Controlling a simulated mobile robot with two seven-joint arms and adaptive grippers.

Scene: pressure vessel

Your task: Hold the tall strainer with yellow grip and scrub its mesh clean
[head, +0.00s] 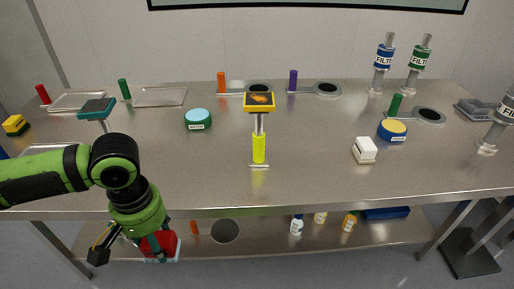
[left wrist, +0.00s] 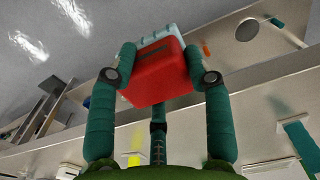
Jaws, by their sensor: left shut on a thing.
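The tall strainer with yellow grip (head: 259,148) stands upright on the steel table, near its front middle. Its square yellow-rimmed head (head: 259,102) is on top, with a dark mesh and an orange smear on it. My left gripper (head: 158,243) is in front of the table's front edge, lower than the tabletop and left of the strainer. It is shut on a red block with a pale blue side (left wrist: 158,75), gripped between both fingers in the left wrist view. The red block (head: 174,246) is partly hidden by the gripper in the head view. My right gripper is not in view.
A teal-topped tool (head: 97,108) stands at the left. A green tub with blue top (head: 198,120), a white block (head: 365,150) and a blue-and-yellow tub (head: 392,130) are on the table. Filter cylinders (head: 384,62) stand at the right. A lower shelf (head: 270,238) holds bottles.

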